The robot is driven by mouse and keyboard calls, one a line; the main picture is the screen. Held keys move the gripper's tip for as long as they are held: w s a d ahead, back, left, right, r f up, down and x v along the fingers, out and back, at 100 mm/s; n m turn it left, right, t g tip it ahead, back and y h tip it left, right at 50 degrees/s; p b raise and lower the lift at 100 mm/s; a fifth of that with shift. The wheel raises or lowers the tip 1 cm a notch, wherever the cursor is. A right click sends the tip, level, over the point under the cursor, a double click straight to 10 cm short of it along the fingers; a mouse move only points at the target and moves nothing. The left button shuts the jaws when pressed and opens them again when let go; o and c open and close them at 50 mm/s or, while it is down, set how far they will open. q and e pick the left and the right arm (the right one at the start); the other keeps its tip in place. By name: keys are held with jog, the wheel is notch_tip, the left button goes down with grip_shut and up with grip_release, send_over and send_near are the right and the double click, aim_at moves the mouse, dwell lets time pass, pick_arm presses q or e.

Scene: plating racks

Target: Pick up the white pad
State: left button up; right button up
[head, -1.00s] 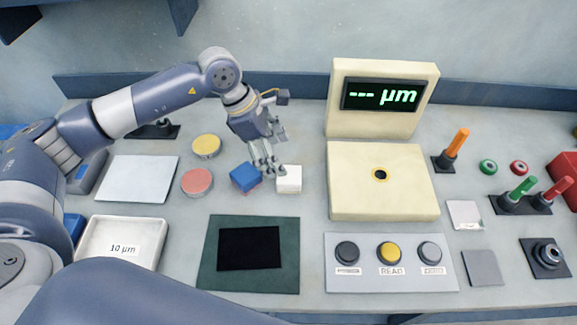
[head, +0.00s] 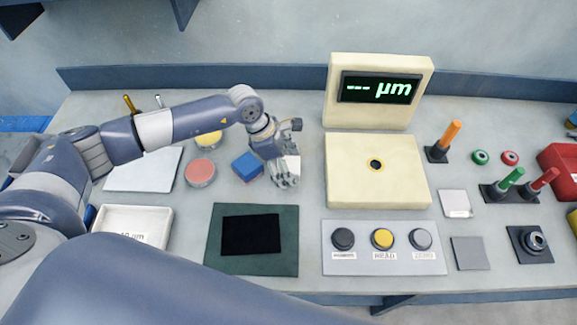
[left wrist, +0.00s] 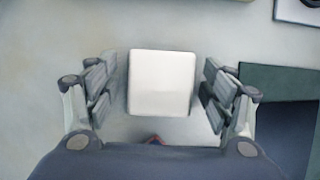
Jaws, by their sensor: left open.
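The white pad (left wrist: 161,83) is a small white block on the table. In the left wrist view it lies between the two fingers of my left gripper (left wrist: 158,92), with a gap on each side. My left gripper is open and touches neither side there. In the head view my left gripper (head: 284,179) is over the pad (head: 293,165) and hides most of it. My right gripper is not in view.
A blue block (head: 246,167) sits just left of the pad, with a red disc (head: 200,173) beyond it. The cream gauge base (head: 375,195) stands close on the right. A dark green mat (head: 287,258) lies in front.

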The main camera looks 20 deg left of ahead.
aim_at(293, 167)
pick_arm(q)
jog(key=shift+c, duration=0.8)
jog(key=c, duration=1)
jog(key=shift+r, duration=0.1)
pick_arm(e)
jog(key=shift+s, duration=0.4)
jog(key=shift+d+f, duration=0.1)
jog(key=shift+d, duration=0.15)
